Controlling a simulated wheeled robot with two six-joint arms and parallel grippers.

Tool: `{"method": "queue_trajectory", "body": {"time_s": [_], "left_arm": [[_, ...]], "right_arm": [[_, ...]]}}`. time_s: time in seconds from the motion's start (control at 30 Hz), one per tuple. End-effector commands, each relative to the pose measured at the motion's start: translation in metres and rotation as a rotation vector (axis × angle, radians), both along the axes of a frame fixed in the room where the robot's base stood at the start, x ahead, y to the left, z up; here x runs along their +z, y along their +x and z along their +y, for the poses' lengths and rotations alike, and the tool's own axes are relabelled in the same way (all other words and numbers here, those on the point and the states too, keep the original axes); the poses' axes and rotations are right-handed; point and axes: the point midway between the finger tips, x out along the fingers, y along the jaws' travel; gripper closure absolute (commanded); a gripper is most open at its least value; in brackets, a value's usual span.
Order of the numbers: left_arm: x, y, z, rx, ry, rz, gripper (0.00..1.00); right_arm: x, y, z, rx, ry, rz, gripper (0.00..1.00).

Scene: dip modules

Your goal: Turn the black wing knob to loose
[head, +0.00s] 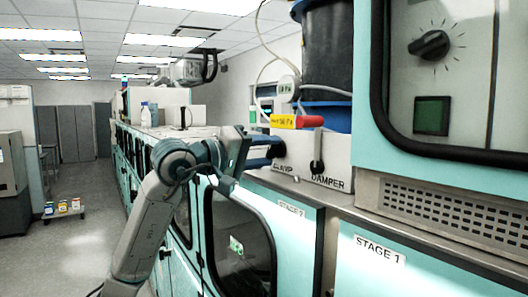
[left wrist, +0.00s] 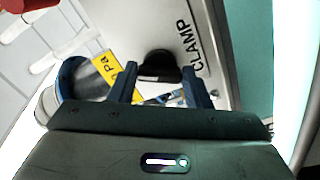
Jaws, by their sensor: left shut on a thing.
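The black wing knob (left wrist: 158,64) shows in the left wrist view beside the CLAMP label, on a light panel. My left gripper (left wrist: 160,80) has its blue fingers on either side of the knob and is shut on it. In the head view my left gripper (head: 272,147) reaches from the left to the grey panel box (head: 338,157), above its CLAMP label. My right gripper is in neither view.
A black DAMPER lever (head: 317,166) sits just right of the gripper. A red and yellow cylinder (head: 297,121) lies above the box, below a dark drum (head: 328,50). A black rotary knob (head: 430,45) is on the upper right panel. The aisle floor (head: 75,250) at left is mostly clear.

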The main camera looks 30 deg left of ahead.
Motion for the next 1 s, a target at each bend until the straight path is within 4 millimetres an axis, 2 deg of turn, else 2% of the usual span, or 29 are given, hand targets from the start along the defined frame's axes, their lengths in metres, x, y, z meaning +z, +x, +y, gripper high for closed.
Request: {"method": "queue_trajectory", "body": {"time_s": [0.5,0.53,0.63,1.0], "left_arm": [[-0.0034,0.0001,-0.0008,-0.002,0.02,0.001,0.79],[-0.0034,0.0001,-0.0009,-0.002,0.02,0.001,0.52],[-0.003,0.0001,-0.0008,-0.002,0.019,-0.001,0.34],[-0.0027,-0.003,0.0013,0.0,0.018,-0.004,0.34]], "right_arm": [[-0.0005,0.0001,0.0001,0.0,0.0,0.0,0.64],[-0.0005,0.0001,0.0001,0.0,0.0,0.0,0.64],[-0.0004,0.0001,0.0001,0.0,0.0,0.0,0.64],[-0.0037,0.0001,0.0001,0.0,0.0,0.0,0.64]]}}
